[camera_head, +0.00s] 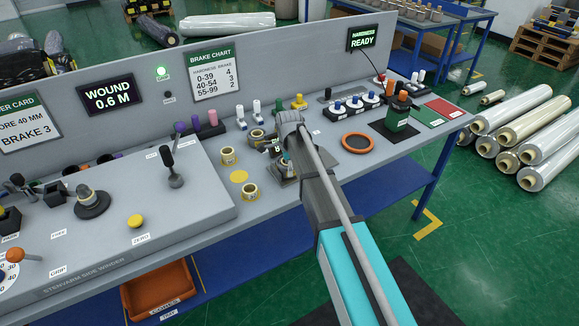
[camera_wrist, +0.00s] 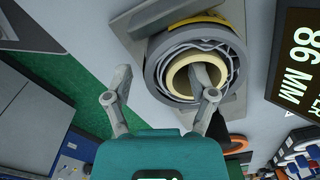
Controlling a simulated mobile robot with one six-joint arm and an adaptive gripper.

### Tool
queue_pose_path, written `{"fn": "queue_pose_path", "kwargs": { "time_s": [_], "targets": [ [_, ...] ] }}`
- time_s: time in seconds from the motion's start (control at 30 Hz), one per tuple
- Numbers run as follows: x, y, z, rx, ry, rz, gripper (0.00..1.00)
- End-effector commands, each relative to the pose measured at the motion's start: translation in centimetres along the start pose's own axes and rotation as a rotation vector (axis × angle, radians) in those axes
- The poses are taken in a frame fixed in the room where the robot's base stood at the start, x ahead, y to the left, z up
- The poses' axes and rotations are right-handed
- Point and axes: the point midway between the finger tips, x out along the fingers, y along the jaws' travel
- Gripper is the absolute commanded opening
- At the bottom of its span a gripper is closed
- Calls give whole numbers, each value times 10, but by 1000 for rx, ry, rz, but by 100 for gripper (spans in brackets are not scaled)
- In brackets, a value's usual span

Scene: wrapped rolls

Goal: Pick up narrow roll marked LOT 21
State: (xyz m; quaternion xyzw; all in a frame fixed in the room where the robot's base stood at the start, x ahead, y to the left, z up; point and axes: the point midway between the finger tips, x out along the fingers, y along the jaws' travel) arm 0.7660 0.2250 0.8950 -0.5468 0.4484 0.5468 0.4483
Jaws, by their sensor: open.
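In the wrist view my gripper (camera_wrist: 160,72) is open, with nothing between its fingers. Its right finger overlaps the opening of a cream core (camera_wrist: 178,82) inside a grey ring-shaped holder (camera_wrist: 155,68) on a square plate; I cannot tell whether the tip is inside or above it. The left finger is over the bench edge in the picture. In the head view my arm hides most of this spot. Small cream rolls stand to its left: one nearer (camera_head: 250,192), one farther (camera_head: 228,157), one behind (camera_head: 257,137). No LOT 21 marking is readable.
A display (camera_wrist: 300,60) reading 86 MM stands close right in the wrist view. Large wrapped rolls (camera_head: 530,125) lie on the floor right.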

Motion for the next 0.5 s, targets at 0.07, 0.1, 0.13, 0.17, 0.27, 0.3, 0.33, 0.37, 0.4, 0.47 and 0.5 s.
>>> {"fn": "queue_pose_path", "kwargs": {
  "time_s": [0.07, 0.1, 0.13, 0.17, 0.27, 0.3, 0.33, 0.37, 0.4, 0.47, 0.5],
  "targets": [
    [0, 0, 0, 0, 0, 0, 73],
    [0, 0, 0, 0, 0, 0, 73],
    [0, 0, 0, 0, 0, 0, 73],
    [0, 0, 0, 0, 0, 0, 73],
    [0, 0, 0, 0, 0, 0, 60],
    [0, 0, 0, 0, 0, 0, 52],
    [0, 0, 0, 0, 0, 0, 47],
    [0, 0, 0, 0, 0, 0, 41],
    [0, 0, 0, 0, 0, 0, 34],
    [0, 0, 0, 0, 0, 0, 23],
    [0, 0, 0, 0, 0, 0, 15]
  ]
}}
